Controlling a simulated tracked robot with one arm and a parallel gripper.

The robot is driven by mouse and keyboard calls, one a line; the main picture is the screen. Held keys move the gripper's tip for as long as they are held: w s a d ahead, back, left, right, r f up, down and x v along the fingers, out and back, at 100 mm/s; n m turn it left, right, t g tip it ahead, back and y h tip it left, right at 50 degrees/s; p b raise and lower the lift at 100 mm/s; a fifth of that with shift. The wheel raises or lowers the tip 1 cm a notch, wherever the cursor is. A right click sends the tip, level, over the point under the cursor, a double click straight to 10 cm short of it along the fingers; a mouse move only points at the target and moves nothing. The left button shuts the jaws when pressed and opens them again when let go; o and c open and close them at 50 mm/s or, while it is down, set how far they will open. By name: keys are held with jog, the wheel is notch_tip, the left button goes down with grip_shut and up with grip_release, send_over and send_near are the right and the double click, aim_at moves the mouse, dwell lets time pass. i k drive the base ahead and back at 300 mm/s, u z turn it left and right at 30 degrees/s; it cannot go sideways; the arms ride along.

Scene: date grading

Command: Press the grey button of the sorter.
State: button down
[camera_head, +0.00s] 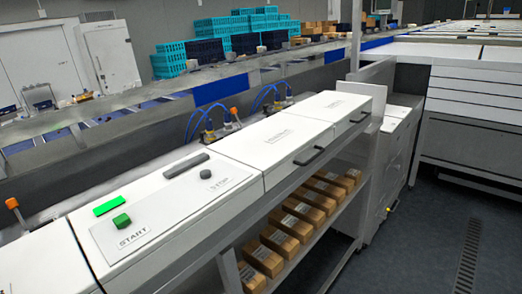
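The sorter (237,194) is a long white machine running from the lower left toward the upper right. On its near top panel, a small round dark grey button (205,174) sits beside a label that seems to read STOP. A long dark grey bar (186,165) lies just behind it. A green button (121,220) labelled START and a flat bright green strip (114,205) are to the left on the same panel. My gripper is not visible in this view, so nothing shows how far it is from the grey button.
Cardboard boxes (284,234) line a shelf under the machine. Black handles (309,156) stick out from its front. A conveyor (120,135) runs behind it. Turquoise crates (210,53) are stacked at the back. Dark floor (425,235) is open at right.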

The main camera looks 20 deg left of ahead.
aim_at(206, 174)
jog(key=z, duration=0.05)
jog(key=i, duration=0.95)
jog(key=u, duration=0.15)
